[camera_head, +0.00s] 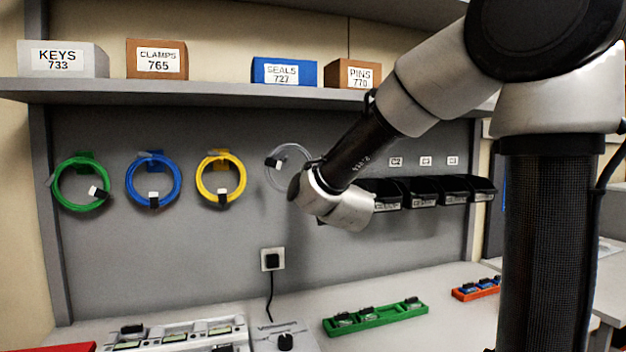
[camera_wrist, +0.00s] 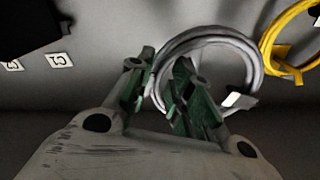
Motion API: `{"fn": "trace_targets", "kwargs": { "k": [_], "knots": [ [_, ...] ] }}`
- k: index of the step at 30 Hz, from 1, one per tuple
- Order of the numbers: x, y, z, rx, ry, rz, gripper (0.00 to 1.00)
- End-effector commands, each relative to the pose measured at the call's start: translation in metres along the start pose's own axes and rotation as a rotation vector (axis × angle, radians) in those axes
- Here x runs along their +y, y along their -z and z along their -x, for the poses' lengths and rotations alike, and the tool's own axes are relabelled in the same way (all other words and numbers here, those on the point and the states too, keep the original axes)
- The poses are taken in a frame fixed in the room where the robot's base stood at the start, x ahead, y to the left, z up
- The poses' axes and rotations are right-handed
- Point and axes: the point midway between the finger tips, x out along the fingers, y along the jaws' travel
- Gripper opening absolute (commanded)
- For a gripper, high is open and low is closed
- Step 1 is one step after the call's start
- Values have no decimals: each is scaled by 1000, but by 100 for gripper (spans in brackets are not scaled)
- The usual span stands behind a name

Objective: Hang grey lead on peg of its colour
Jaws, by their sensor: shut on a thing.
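The grey lead is a coiled ring with a dark and white plug. In the head view the grey lead (camera_head: 290,146) shows at the back panel, right of the yellow coil, partly hidden by my arm. In the wrist view the grey lead (camera_wrist: 208,37) passes between the green fingers of my gripper (camera_wrist: 163,82), which is shut on one side of the ring. Its white tag hangs at the lower right of the ring. In the head view my fingers are hidden behind my wrist. I cannot make out the grey peg or whether the ring touches it.
Green (camera_head: 57,190), blue (camera_head: 130,185) and yellow (camera_head: 203,185) coils hang in a row to the left. Black bins (camera_head: 420,192) are to the right. A shelf (camera_head: 220,90) with labelled boxes is above. A socket (camera_head: 272,259) and green rack (camera_head: 376,318) are below.

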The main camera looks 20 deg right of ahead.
Motion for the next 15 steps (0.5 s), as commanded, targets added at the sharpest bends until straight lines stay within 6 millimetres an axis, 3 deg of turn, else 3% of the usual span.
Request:
{"fn": "trace_targets", "kwargs": {
  "k": [15],
  "knots": [
    [0,-5,-34,0,-1,0,0]
  ]
}}
